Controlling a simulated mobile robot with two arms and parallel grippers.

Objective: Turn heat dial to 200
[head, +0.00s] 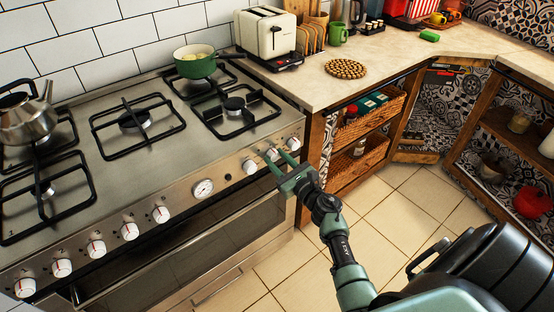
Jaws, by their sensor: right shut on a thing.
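The stove (150,140) has a row of white knobs with red marks along its front panel. At the right end of the panel, my right gripper (279,161) is shut on a white dial (272,154), with one finger on each side of it. Another white knob (250,167) is left of the gripper, and one more (294,143) is right of it. The numbers on the held dial are too small to read. A round gauge (204,188) sits mid-panel. My left gripper is out of view.
A green pot (195,62) and a kettle (27,118) stand on the stove. A toaster (265,35) and a woven trivet (345,68) are on the counter. Wicker baskets (368,119) fill the shelves right of my gripper. The tiled floor (400,205) is clear.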

